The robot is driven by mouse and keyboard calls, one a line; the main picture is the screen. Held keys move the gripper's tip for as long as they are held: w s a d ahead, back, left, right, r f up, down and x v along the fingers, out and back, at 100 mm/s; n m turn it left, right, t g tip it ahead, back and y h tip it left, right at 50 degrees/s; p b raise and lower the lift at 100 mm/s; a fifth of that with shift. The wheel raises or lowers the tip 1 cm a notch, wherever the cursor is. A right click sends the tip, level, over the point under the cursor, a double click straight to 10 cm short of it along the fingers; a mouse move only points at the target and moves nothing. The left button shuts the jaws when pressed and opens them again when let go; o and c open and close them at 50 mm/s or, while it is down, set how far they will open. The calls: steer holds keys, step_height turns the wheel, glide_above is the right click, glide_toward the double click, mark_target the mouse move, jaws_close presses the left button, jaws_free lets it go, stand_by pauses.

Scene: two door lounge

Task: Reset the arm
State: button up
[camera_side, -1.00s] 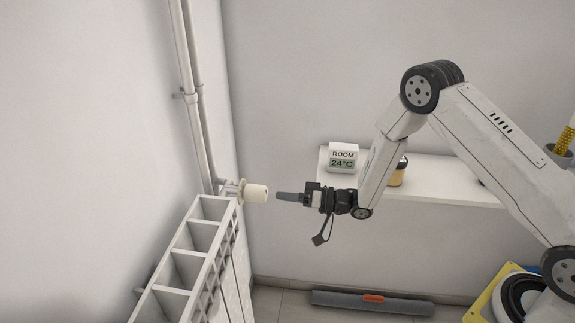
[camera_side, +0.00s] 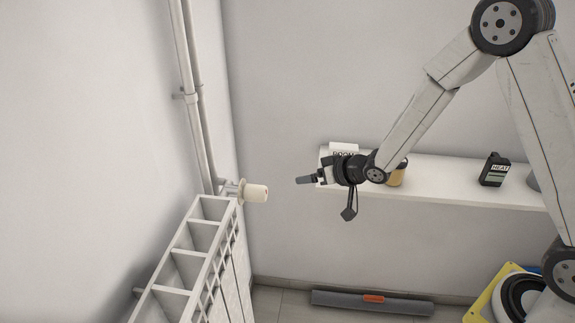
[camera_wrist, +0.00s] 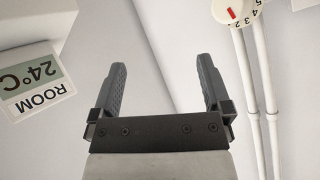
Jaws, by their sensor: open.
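My gripper (camera_side: 305,180) is in mid-air to the right of the radiator valve knob, apart from it, in front of the wall shelf. In the wrist view my gripper (camera_wrist: 162,85) has its two dark fingers spread with nothing between them. The cream valve knob (camera_side: 256,193) sits on the pipe fitting at the radiator's end. It also shows in the wrist view (camera_wrist: 233,12), at the upper right, with a numbered dial and a red mark.
The white radiator (camera_side: 205,235) stands at the left below wall pipes (camera_side: 192,95). A shelf (camera_side: 450,180) holds a ROOM display (camera_side: 343,149), partly hidden by my wrist, a tan-sided container (camera_side: 397,176) and a black HEAT bottle (camera_side: 494,169). The display reads 24°C in the wrist view (camera_wrist: 38,82).

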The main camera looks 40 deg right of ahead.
steer(key=s+d+r+g+h, duration=0.1)
steer(key=s+g, duration=0.3)
steer(key=s, duration=0.6)
steer(key=s+d+r+g+h, duration=0.2)
steer(key=s+g, duration=0.2)
steer(key=s, duration=0.7)
steer(key=shift+s+d+r+h, duration=0.15)
steer(key=shift+s+r+h, duration=0.05)
steer(key=shift+r+h, duration=0.1)
